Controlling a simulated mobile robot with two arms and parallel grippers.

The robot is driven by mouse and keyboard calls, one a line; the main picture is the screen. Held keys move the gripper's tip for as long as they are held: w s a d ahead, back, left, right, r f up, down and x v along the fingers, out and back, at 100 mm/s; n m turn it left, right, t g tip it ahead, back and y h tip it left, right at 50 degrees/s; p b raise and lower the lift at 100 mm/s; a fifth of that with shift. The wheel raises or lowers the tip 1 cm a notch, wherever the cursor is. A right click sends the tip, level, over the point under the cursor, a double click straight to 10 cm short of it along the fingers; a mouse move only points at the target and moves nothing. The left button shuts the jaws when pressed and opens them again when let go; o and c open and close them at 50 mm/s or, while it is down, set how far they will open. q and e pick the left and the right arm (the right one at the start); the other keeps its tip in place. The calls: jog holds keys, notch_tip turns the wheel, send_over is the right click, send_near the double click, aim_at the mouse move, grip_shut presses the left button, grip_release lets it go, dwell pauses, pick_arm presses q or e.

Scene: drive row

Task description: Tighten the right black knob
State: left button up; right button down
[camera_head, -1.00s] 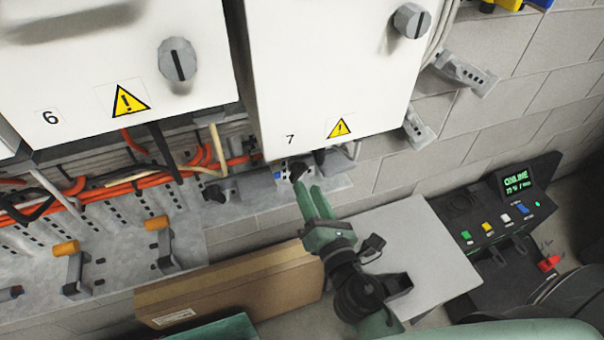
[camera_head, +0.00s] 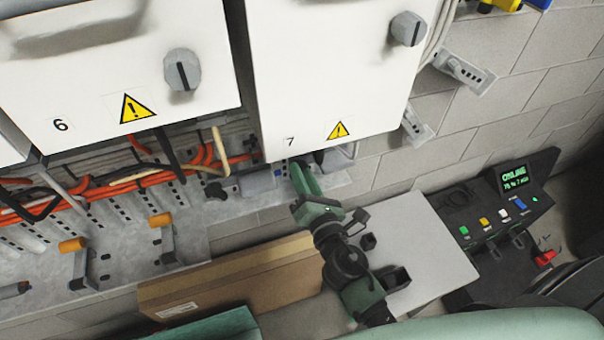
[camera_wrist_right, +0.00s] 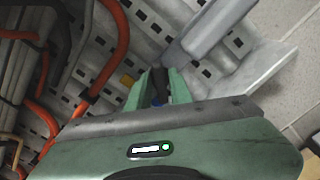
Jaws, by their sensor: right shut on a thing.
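The right black knob sits on the grey metal bracket (camera_head: 262,206) below cabinet 7. It shows in the right wrist view as a dark piece (camera_wrist_right: 158,82) between my fingers, and is mostly hidden in the head view. My right gripper (camera_head: 302,166) reaches up to it with green fingers, shut on the knob; the fingers also show in the wrist view (camera_wrist_right: 158,84). Another black knob (camera_head: 214,190) is on the bracket to the left, apart from my gripper. My left gripper is not in view.
Cabinet 7 (camera_head: 330,70) and cabinet 6 (camera_head: 90,70) hang above. Orange and black cables (camera_head: 150,180) run close on the left. A cardboard box (camera_head: 235,278), a light grey panel (camera_head: 420,245) and a black console (camera_head: 500,220) lie below and right.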

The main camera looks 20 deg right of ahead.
jog(key=shift+f+m, duration=0.15)
jog(key=shift+m, duration=9.05)
jog(key=c, duration=1.5)
grip_release()
jog(key=shift+o, duration=0.2)
